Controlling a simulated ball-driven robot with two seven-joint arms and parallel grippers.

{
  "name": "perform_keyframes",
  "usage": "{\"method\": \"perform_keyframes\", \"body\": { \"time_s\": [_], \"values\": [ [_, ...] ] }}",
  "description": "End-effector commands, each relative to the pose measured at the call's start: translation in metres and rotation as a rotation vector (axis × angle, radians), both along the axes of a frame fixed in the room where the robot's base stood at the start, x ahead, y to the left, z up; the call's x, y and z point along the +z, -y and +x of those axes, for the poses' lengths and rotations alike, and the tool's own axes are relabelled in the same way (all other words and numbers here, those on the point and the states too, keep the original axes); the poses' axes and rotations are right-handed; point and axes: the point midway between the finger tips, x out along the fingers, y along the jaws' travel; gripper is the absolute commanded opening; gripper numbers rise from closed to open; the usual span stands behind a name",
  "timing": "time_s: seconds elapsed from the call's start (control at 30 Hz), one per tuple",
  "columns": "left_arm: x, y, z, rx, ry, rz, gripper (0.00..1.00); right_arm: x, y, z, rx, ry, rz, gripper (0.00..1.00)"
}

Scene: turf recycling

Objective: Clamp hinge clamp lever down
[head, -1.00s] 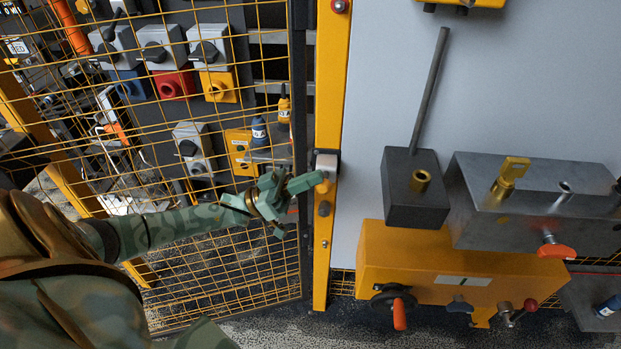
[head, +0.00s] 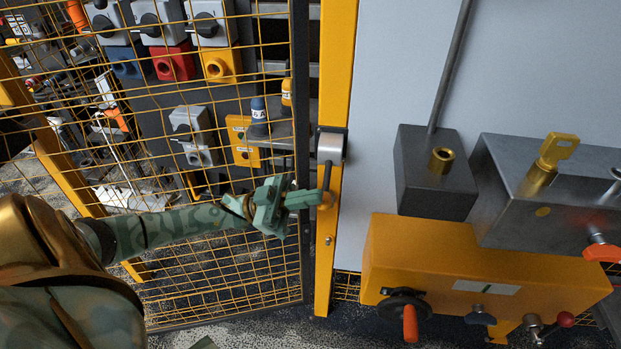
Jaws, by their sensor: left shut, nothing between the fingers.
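The hinge clamp (head: 331,147) is a pale grey roller in a dark bracket on the yellow post. A thin dark bar, apparently its lever (head: 327,175), points down from it along the post. My left gripper (head: 326,200) is green, shut and empty. I cannot tell whether the tip touches the bar, and the tip hides that lower end. My right gripper is not in view.
A yellow mesh panel (head: 215,285) stands left, with switch boxes (head: 165,62) behind it. Right of the post is a pale panel (head: 385,80) with a dark block and rod (head: 435,180), a metal box with a yellow key (head: 552,160), and a yellow box with knobs (head: 480,265).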

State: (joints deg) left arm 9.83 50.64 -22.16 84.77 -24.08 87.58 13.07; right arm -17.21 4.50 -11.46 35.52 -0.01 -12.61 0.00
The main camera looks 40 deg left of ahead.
Motion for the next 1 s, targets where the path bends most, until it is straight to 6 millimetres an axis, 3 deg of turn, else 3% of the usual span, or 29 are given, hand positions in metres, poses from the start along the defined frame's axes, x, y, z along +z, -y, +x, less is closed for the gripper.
{"method": "perform_keyframes", "body": {
  "time_s": [0.4, 0.87, 1.0],
  "values": [
    [-0.0127, -0.0023, 0.0038, 0.000, 0.000, 0.000, 0.00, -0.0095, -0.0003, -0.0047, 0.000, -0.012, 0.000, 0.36],
    [-0.0132, -0.0024, 0.0040, 0.001, -0.001, 0.000, 0.00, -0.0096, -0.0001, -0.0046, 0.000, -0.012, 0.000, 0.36],
    [-0.0046, -0.0025, 0.0037, 0.001, 0.002, 0.001, 0.00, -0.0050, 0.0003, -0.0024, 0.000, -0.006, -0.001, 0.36]
  ]
}}
